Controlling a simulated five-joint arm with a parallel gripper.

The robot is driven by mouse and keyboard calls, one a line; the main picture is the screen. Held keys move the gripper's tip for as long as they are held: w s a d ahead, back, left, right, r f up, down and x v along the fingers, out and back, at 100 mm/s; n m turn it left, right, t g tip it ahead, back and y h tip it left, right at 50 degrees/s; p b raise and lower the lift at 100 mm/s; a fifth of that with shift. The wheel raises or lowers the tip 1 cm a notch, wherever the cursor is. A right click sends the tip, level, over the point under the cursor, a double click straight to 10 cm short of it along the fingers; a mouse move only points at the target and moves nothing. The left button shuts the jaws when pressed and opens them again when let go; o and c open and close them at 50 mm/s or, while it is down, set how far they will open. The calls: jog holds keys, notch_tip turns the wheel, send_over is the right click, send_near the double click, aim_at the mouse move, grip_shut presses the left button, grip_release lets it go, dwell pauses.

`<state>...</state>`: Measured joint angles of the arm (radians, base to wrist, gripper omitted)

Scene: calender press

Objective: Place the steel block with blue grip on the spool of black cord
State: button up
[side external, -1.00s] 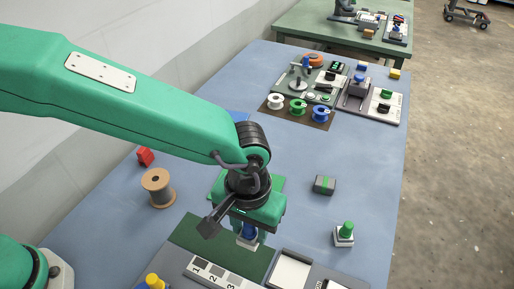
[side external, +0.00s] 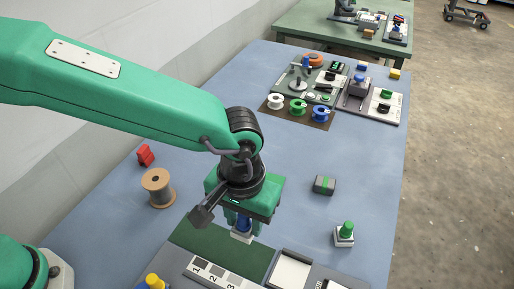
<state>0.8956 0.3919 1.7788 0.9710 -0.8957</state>
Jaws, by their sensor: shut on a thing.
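My gripper (side external: 243,219) is shut on the blue grip of the steel block (side external: 241,236). The block hangs upright under my gripper, in front of the dark green mat's far corner in the picture. Its height above the table is hard to tell. A tan spool (side external: 158,188) wound with dark greyish cord stands upright on the blue table to the left of my gripper, apart from it. It looks like the spool of black cord, though the cord reads grey here. Its top flange is bare.
A red block (side external: 145,155) lies behind the tan spool. A dark block with a green stripe (side external: 324,185) and a green-grip block (side external: 345,234) stand to the right. White, green and blue spools sit on a brown mat (side external: 321,125) farther back.

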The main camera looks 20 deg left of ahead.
jog(key=s+a+r, duration=0.2)
jog(key=a+r, duration=0.2)
jog(key=a, duration=0.5)
jog(key=s+a+r, duration=0.2)
jog(key=a+r, duration=0.2)
jog(key=a, duration=0.5)
jog(key=shift+r, duration=0.2)
jog(key=shift+w, duration=0.15)
send_over(155, 179)
notch_tip(155, 179, down, 7)
jog(key=shift+w+f, duration=0.1)
jog(key=shift+f, duration=1.9)
jog(key=shift+f, duration=0.2)
jog(key=o, duration=1)
jog(key=shift+o, duration=0.2)
